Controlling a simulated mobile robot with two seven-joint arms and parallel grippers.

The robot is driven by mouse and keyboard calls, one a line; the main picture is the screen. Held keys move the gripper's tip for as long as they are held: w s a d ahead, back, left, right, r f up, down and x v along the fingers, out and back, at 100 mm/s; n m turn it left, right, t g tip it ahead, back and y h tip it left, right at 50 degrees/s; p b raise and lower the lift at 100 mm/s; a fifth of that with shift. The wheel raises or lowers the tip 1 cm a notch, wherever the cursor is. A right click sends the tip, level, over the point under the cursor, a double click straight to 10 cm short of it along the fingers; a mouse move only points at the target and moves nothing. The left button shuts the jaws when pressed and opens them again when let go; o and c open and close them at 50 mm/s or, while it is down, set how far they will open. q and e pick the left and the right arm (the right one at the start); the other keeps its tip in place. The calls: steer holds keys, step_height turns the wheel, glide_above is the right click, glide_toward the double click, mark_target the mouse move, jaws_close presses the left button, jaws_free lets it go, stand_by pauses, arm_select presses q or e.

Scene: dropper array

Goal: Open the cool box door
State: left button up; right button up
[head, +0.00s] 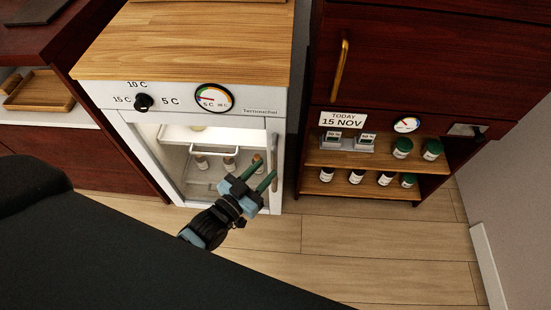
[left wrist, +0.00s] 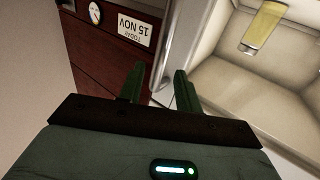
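The cool box (head: 184,92) is a white cabinet with a wooden top, a dial and a gauge. Its lit inside shows through the front, with a shelf and several small vials. A grey upright bar (head: 274,148), which looks like the door handle, is at the front's right edge. The door seems see-through and flush; I cannot make out a gap. My left gripper (head: 266,167) is open at the lower right of the front, close to this bar. In the left wrist view its fingers (left wrist: 158,78) are apart, with a pale edge beyond them. My right gripper is not in view.
A dark red cabinet (head: 428,70) with a brass handle stands to the right, its shelves holding several green-capped jars (head: 403,147). The wooden floor (head: 385,245) in front is clear.

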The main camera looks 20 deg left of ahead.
mark_target(272, 163)
arm_select(q)
steer(key=shift+x, duration=2.7)
steer(key=shift+c, duration=0.4)
jaws_close()
